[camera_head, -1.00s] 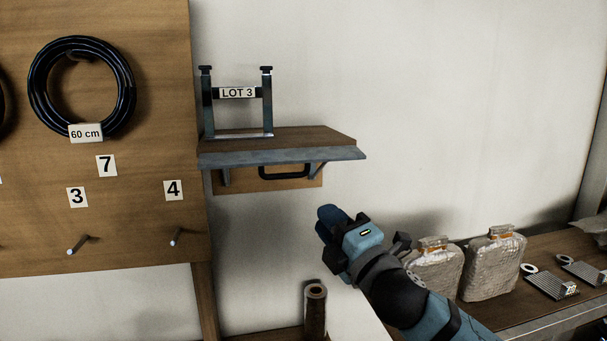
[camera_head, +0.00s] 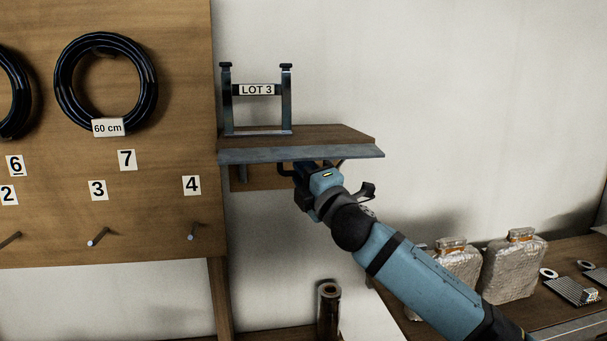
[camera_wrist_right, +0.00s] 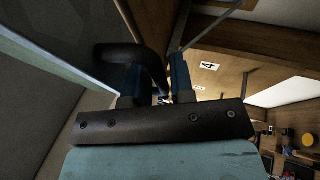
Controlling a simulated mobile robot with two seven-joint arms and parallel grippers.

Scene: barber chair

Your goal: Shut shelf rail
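The wall shelf (camera_head: 345,135) has a wooden top and a grey metal front edge (camera_head: 300,154). A black handle (camera_head: 284,170) sits under it, against a small wooden piece (camera_head: 262,182). My right gripper (camera_head: 300,172) is at this handle, just below the shelf edge, and covers most of it. In the right wrist view the curved black handle (camera_wrist_right: 125,54) runs in between the two blue fingers of my right gripper (camera_wrist_right: 158,82). The fingers stand apart, with a gap visible; firm contact cannot be made out. My left gripper is not in view.
A metal stand labelled LOT 3 (camera_head: 258,90) stands on the shelf. A wooden pegboard (camera_head: 150,220) with hanging cable coils (camera_head: 106,82) is at left. Wrapped packages (camera_head: 513,268) stand on the bench at lower right, and a dark roll (camera_head: 328,308) stands below the shelf.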

